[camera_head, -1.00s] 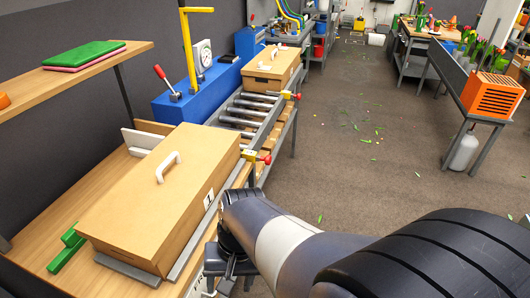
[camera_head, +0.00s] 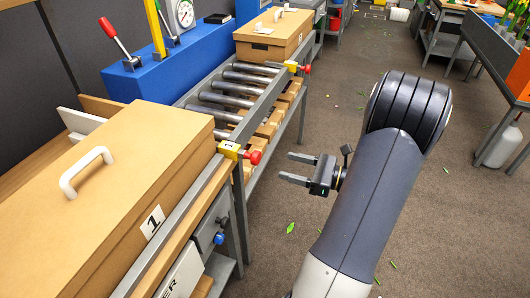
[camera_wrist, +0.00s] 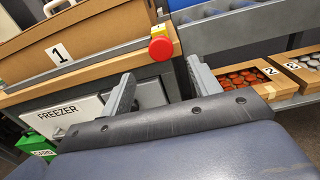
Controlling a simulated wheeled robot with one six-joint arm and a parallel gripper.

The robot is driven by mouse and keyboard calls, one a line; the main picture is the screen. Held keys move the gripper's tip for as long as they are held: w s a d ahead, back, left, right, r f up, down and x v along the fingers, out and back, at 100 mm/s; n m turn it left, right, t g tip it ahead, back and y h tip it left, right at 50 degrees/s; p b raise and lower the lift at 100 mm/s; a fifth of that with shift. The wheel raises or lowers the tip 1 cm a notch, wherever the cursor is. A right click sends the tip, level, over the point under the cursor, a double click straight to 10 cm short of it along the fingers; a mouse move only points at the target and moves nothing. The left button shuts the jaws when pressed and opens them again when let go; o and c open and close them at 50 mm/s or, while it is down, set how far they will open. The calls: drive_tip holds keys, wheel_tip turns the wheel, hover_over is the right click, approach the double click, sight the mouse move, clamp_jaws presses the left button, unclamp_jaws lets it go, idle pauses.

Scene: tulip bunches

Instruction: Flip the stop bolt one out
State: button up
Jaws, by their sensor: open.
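Stop bolt one is a yellow block (camera_head: 229,149) marked 1 with a red knob (camera_head: 255,157), on the bench's aisle-side rail beside the near end of the rollers. The red knob sticks out toward the aisle. In the wrist view the red knob (camera_wrist: 161,48) is just beyond and between my fingers, with a bit of the yellow block above it. My gripper (camera_head: 291,168) is open and empty, to the right of the knob over the aisle, its fingers pointing left toward it. It also shows in the wrist view (camera_wrist: 160,82). The fingers are apart from the knob.
A large cardboard box (camera_head: 120,185) marked 1 with a white handle stands before the rollers (camera_head: 240,90). A second box (camera_head: 272,34) stands beyond, near another red-knobbed yellow bolt (camera_head: 291,66). In the wrist view, open boxes (camera_wrist: 236,90) sit low on the right.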

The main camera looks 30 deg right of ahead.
sight(259, 158)
drive_tip(key=x, duration=1)
drive_tip(key=shift+w+a, duration=0.2)
drive_tip(key=shift+w, duration=0.1)
clamp_jaws()
